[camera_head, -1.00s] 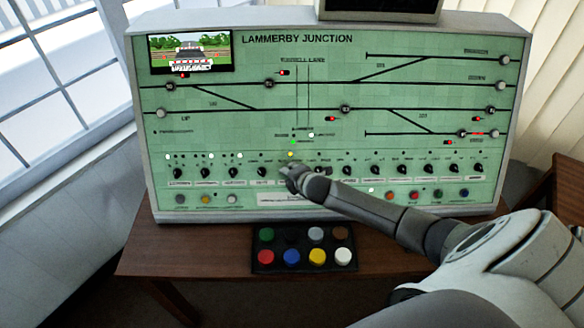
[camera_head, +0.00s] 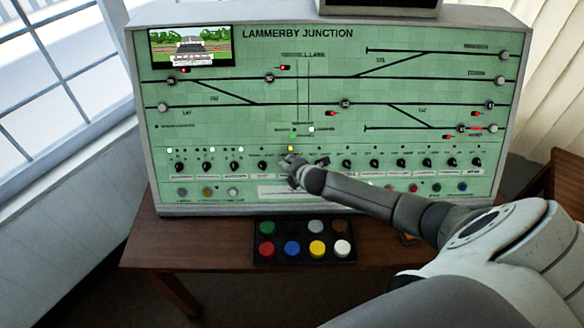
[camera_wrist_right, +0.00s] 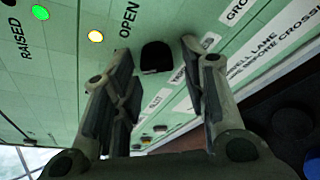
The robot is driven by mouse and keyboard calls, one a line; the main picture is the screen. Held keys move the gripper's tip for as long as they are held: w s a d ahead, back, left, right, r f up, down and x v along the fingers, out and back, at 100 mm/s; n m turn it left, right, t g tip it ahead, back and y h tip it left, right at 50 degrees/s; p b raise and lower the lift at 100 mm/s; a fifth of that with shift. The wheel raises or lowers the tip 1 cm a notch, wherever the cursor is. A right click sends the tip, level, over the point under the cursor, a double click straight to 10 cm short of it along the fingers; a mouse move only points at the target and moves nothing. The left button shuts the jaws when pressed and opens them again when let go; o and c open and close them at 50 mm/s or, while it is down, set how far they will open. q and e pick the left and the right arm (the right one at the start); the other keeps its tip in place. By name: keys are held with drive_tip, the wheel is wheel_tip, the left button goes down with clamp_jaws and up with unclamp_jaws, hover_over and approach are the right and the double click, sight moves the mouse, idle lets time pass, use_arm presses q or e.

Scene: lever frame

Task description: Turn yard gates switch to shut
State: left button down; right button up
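The green control panel (camera_head: 330,90) is headed "Lammerby Junction" and has a row of black rotary switches. My right gripper (camera_head: 290,165) is at one of these, left of the row's middle, and hides it in the head view. In the right wrist view, a black knob (camera_wrist_right: 156,57) stands between the tips of my open gripper (camera_wrist_right: 156,55), with a gap on both sides. The knob's own label and pointer are not readable. My left gripper is not in view.
A dark tray (camera_head: 262,256) with several coloured round buttons is on the brown table (camera_head: 190,240). A small screen (camera_head: 190,46) shows a crossing.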

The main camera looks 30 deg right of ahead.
drive_tip(key=shift+r, duration=0.1)
drive_tip(key=v, duration=1.2)
idle(0.6)
